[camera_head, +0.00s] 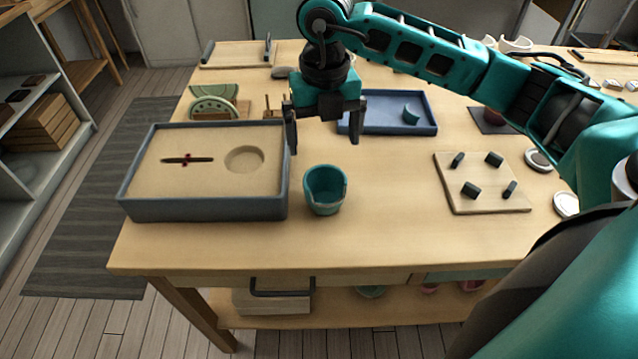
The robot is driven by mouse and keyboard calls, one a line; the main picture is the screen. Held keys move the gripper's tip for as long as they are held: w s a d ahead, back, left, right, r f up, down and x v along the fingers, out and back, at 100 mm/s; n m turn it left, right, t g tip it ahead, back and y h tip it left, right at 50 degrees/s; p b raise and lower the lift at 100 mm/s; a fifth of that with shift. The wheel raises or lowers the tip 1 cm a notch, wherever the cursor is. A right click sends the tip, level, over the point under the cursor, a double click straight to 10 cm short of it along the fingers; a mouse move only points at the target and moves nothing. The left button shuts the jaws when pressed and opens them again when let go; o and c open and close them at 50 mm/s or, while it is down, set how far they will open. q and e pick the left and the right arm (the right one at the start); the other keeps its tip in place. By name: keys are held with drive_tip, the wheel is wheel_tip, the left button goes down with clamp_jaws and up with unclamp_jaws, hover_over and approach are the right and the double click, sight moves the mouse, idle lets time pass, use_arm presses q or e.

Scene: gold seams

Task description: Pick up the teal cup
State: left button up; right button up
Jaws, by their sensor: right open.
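The teal cup (324,190) stands upright on the wooden table, just right of the sand-filled tray. Its rim is uneven, with a piece out of the right side. My right gripper (324,146) is above the cup and a little behind it, fingers pointing down. Its two fingers are wide apart with nothing between them, and it does not touch the cup. My left gripper is not in the picture.
A grey tray of sand (204,208) with a round hollow stands close left of the cup. A blue tray (385,129) holding a teal shard is behind. A board (483,201) with several dark pieces lies right. The table (390,240) is clear in front.

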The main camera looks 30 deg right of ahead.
sight(324, 199)
drive_tip(key=f, duration=1.2)
drive_tip(key=shift+s+f, duration=0.2)
drive_tip(key=shift+f, duration=0.1)
drive_tip(key=c, duration=0.7)
drive_tip(key=shift+o, duration=0.2)
drive_tip(key=shift+r, duration=0.15)
